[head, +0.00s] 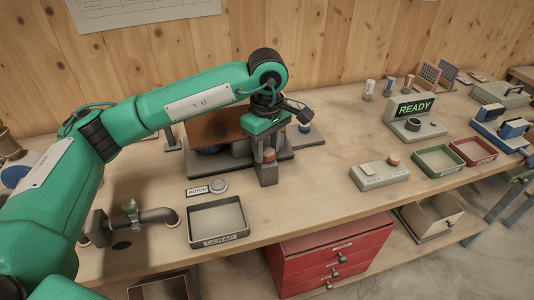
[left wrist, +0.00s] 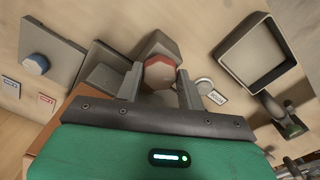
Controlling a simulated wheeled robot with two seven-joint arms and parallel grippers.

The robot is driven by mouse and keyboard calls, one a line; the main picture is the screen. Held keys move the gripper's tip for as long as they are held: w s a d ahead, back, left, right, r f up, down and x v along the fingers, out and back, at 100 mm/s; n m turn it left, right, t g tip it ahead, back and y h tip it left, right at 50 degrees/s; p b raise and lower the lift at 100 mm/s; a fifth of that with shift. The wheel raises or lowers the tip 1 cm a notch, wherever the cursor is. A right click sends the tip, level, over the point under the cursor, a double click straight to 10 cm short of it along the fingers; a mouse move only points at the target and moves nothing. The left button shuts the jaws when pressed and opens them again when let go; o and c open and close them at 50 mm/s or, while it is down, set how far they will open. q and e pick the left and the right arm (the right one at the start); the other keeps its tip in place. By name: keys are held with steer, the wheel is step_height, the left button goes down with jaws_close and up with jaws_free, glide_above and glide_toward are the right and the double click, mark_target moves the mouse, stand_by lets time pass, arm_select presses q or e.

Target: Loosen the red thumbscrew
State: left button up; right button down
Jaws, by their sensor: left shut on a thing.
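The red thumbscrew (head: 269,156) sits atop a grey block at the front of the feed mixer's base (head: 235,163). It also shows in the left wrist view (left wrist: 158,73), a red faceted knob between the two fingers. My left gripper (head: 268,151) points down from above, with one finger on each side of the thumbscrew, and is shut on it. Parts of the knob are hidden behind the fingers. My right gripper is in neither view.
An empty tray marked SCRAP (head: 218,235) and a round MOTOR button (head: 218,186) are in front. A pipe with a green valve (head: 133,211) stands at left. A READY display (head: 415,115), a grey box (head: 380,174) and green (head: 438,160) and red trays are at right.

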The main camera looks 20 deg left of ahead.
arm_select(q)
steer(key=n+b, duration=0.2)
steer(key=n, duration=0.1)
steer(key=shift+f+n, duration=0.1)
steer(key=shift+n, duration=0.2)
steer(key=n+b, duration=0.2)
steer(key=n, duration=0.2)
steer(key=shift+n, duration=0.3)
steer(key=shift+n+b, duration=0.35)
steer(key=shift+n, duration=0.05)
steer(key=n+b, duration=0.1)
steer(key=n, duration=0.2)
steer(key=shift+n, duration=0.3)
steer(key=n+b, duration=0.1)
steer(key=n, duration=0.2)
steer(key=shift+n, duration=0.4)
steer(key=n, duration=0.5)
steer(key=shift+b, duration=0.3)
steer(key=shift+n, duration=1.7)
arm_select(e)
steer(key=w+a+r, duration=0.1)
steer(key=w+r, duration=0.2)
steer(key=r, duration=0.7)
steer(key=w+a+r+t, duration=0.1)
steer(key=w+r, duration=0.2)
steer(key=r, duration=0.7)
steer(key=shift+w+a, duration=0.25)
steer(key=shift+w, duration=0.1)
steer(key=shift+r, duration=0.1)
